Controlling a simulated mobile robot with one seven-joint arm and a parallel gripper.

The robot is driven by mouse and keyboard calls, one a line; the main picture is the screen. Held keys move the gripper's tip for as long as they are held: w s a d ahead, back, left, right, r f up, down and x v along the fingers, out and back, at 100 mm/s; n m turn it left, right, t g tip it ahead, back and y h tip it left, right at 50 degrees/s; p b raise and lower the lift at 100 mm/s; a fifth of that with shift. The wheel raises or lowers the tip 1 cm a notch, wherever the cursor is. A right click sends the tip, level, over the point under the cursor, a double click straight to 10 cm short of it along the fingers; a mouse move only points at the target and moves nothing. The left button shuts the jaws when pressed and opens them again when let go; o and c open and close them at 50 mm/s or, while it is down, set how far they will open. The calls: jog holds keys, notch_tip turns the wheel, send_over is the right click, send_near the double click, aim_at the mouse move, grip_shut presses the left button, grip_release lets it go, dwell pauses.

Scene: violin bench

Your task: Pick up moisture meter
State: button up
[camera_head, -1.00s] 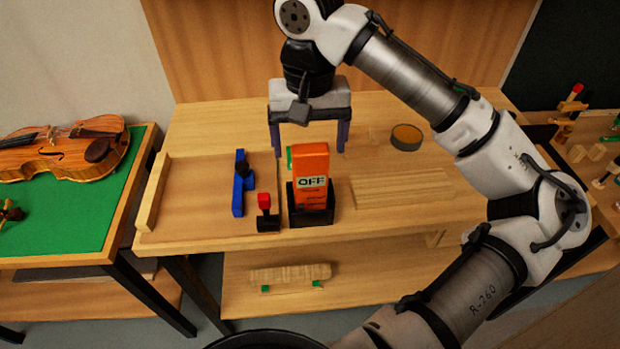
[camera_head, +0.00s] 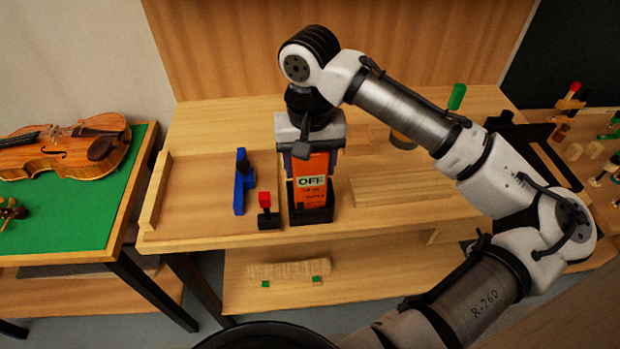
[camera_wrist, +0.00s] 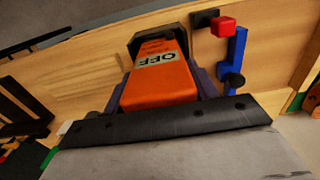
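The moisture meter (camera_head: 312,182) is an orange block with a pale label reading OFF. It stands upright in a black holder (camera_head: 311,216) near the bench's front edge. My gripper (camera_head: 311,165) has come down over its top from above, one finger on each side. In the wrist view the meter (camera_wrist: 160,82) fills the space between the two dark purple fingers, which look close against its sides. The fingers sit closer together than the palm's full width. The meter's top is hidden under the palm, and its foot is still in the holder (camera_wrist: 152,38).
A small red-topped black piece (camera_head: 266,212) stands just left of the holder, with a blue tool (camera_head: 240,187) beyond it. A round tin (camera_head: 402,140) is partly behind my arm. A violin (camera_head: 65,150) lies on the green-topped table (camera_head: 65,215) at left.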

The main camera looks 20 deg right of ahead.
jog(key=c, duration=0.5)
jog(key=shift+r, duration=0.15)
